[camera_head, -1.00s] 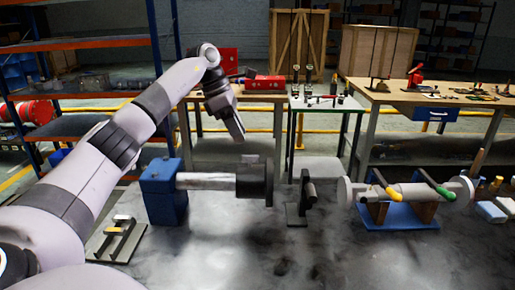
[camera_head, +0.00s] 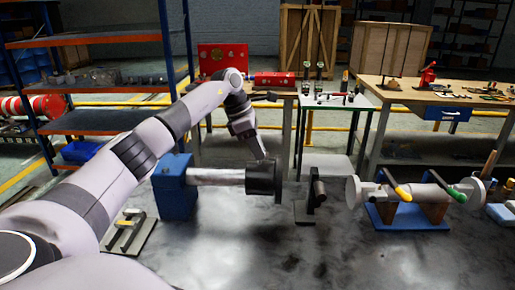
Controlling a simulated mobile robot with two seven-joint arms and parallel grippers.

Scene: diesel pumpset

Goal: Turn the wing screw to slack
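A blue block (camera_head: 175,188) on the grey worktop holds a pale horizontal shaft (camera_head: 216,176). A black cylinder (camera_head: 262,184) sits at the shaft's right end. My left gripper (camera_head: 262,157) points down at the top of this cylinder, at or just above it. It covers the small piece on the cylinder's top, and I cannot tell whether it touches. Its fingers are too small and dark to show open or shut. I cannot make out a wing screw for certain. My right gripper is not in view.
A dark upright stand (camera_head: 314,195) is just right of the cylinder. A blue cradle (camera_head: 408,217) with a flanged pipe (camera_head: 415,192) and yellow and green handles is further right. A grey-green bracket (camera_head: 129,232) lies at left. The worktop's front middle is bare.

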